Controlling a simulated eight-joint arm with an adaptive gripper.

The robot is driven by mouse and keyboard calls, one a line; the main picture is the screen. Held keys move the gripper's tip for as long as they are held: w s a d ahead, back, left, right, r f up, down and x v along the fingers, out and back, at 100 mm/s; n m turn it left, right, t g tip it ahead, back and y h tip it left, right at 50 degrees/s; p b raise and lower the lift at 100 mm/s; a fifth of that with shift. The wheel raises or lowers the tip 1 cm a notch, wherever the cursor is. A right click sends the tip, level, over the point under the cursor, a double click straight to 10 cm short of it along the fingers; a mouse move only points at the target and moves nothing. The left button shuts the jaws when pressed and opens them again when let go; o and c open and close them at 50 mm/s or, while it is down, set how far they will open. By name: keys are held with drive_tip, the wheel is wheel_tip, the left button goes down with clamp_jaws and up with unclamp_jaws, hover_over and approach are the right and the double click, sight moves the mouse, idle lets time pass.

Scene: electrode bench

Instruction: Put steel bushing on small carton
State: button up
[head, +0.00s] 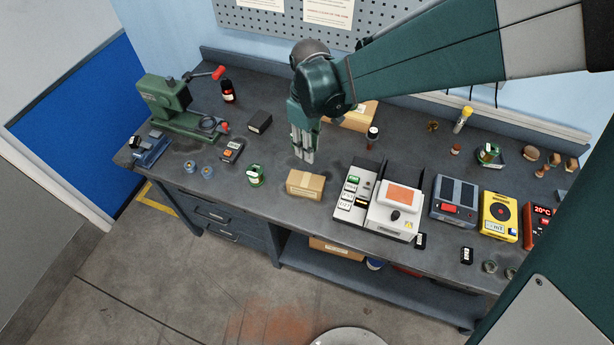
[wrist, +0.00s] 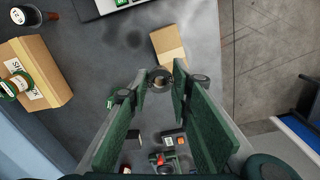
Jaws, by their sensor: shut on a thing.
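The small carton (head: 304,185) is a closed brown box on the bench, left of the grey device with the labelled front. It also shows in the wrist view (wrist: 168,42), just beyond my fingertips. My gripper (head: 303,156) points down above the bench, a little behind the small carton. In the wrist view its fingers are shut on a small round grey ring, the steel bushing (wrist: 159,83), at the tips. In the head view I cannot make out the bushing at the fingertips.
A larger carton (wrist: 40,75) stands behind my gripper with a green roll by it. A white device with an orange panel (head: 402,196) stands right of the small carton. A green-and-white roll (head: 255,176) stands to its left. A green press (head: 165,105) is at far left.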

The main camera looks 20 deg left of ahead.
drive_tip(key=shift+s+r, duration=0.25)
drive_tip(key=shift+s, duration=0.4)
drive_tip(key=shift+s+r, duration=0.2)
drive_tip(key=shift+s, duration=0.45)
drive_tip(key=shift+f, duration=0.1)
hover_over(306, 180)
drive_tip(key=shift+f, duration=2.85)
drive_tip(key=shift+f, duration=2.05)
drive_tip(key=shift+f, duration=0.25)
drive_tip(key=o, duration=0.9)
drive_tip(key=shift+r, duration=0.1)
drive_tip(key=shift+r, duration=0.1)
